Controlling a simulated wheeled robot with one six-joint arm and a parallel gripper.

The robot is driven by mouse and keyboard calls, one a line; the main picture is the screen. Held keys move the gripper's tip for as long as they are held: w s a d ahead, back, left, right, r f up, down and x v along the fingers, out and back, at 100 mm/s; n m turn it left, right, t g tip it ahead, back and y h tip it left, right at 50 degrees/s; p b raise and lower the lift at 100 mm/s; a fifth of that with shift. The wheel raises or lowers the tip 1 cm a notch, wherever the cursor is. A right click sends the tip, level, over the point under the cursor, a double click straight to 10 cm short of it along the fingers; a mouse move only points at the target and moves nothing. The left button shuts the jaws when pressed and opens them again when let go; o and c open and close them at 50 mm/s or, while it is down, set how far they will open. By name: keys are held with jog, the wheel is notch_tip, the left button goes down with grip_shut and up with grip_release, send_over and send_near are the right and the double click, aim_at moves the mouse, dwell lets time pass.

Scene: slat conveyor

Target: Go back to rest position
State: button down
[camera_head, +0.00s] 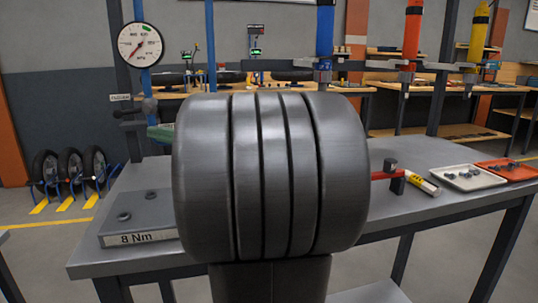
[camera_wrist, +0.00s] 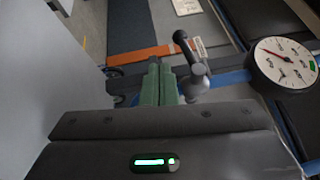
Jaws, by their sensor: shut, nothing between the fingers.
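My gripper (camera_wrist: 155,64) shows in the wrist view with its two green fingers together and nothing between them. A black-handled valve or lever (camera_wrist: 193,62) on a grey fitting is just right of the fingers; whether they touch cannot be told. In the head view my own dark grey arm link fills the middle and hides most of my gripper and the middle of the bench. A green piece at its left edge looks like part of my fingers.
A grey workbench (camera_head: 440,152) carries a block marked 8 Nm (camera_head: 140,222), a red-handled tool (camera_head: 384,174), a yellow-labelled cylinder (camera_head: 422,184), a white tray (camera_head: 468,179) and an orange tray (camera_head: 510,170) with small parts. A round gauge (camera_head: 140,45) stands on a blue post at the left.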

jog(key=s+d+y+b, duration=0.1)
jog(key=d+b, duration=0.2)
jog(key=d, duration=0.3)
jog(key=shift+s+d+f, duration=0.2)
jog(key=shift+s+d, duration=0.05)
jog(key=shift+s, duration=0.15)
jog(key=shift+r, duration=0.1)
